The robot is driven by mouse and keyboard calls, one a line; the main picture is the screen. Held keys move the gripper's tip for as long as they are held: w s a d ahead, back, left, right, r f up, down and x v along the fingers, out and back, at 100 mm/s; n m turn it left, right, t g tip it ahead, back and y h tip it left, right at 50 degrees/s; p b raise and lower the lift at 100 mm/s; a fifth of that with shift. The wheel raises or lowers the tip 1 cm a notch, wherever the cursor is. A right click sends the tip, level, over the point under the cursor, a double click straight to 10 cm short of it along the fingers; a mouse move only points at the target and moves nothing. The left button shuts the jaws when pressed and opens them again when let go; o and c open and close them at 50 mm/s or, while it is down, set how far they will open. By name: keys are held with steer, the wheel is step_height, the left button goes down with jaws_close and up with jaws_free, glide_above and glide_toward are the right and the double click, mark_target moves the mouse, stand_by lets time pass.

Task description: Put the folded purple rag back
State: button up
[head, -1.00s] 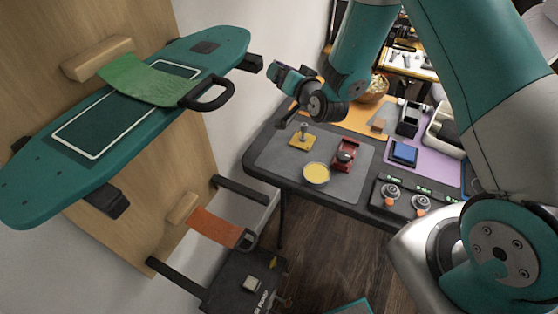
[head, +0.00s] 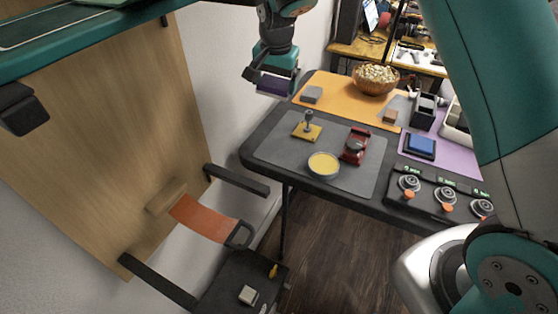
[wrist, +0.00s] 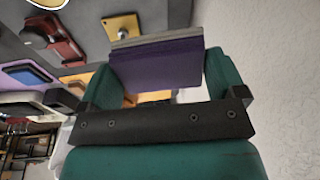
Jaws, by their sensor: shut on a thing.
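My gripper (head: 275,80) points down near the wall, beyond the left rear corner of the table and above its level. It is shut on the folded purple rag (head: 272,84), a small flat block of cloth. In the wrist view the rag (wrist: 158,65) sits between my two teal fingers, with a grey layer along its far edge. Part of the rag is hidden by the gripper. The table carries an orange mat (head: 340,106), a grey mat (head: 290,150) and a purple mat (head: 462,156).
On the orange mat are a grey block (head: 311,94) and a wooden bowl (head: 375,80). The grey mat holds a yellow tin (head: 323,164), a red tool (head: 355,146) and a yellow-based stand (head: 307,129). A blue pad (head: 420,146) lies on the purple mat. The white wall (head: 215,70) is close.

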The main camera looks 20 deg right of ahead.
mark_target(279, 91)
steer(key=s+r+g+b, duration=0.1)
steer(key=s+m, duration=0.1)
steer(key=shift+s+d+r+g+b, duration=0.1)
steer(key=shift+s+r+g+b, duration=0.25)
steer(key=shift+g+b, duration=0.05)
steer(key=shift+s+f, duration=0.15)
steer(key=shift+f, duration=0.15)
step_height(279, 91, down, 19)
steer(key=shift+r, duration=0.1)
steer(key=o, duration=0.6)
steer(key=s+a+r+n+y, duration=0.1)
steer(key=s+r, duration=0.2)
steer(key=r, duration=0.6)
steer(key=s+a+r+n, duration=0.1)
steer(key=s+r+n, duration=0.15)
steer(key=r, duration=0.65)
steer(key=s+a+r+n+y, duration=0.1)
steer(key=s+n, duration=0.3)
steer(key=s, duration=0.5)
steer(key=s+r+n+y, duration=0.1)
steer(key=s+r+n, duration=0.3)
steer(key=s, duration=0.6)
steer(key=s+a+r+n+y, duration=0.1)
steer(key=s+n, duration=0.3)
steer(key=s, duration=0.5)
steer(key=shift+s+a+r, duration=0.3)
steer(key=shift+a+r, duration=0.05)
steer(key=shift+r, duration=0.3)
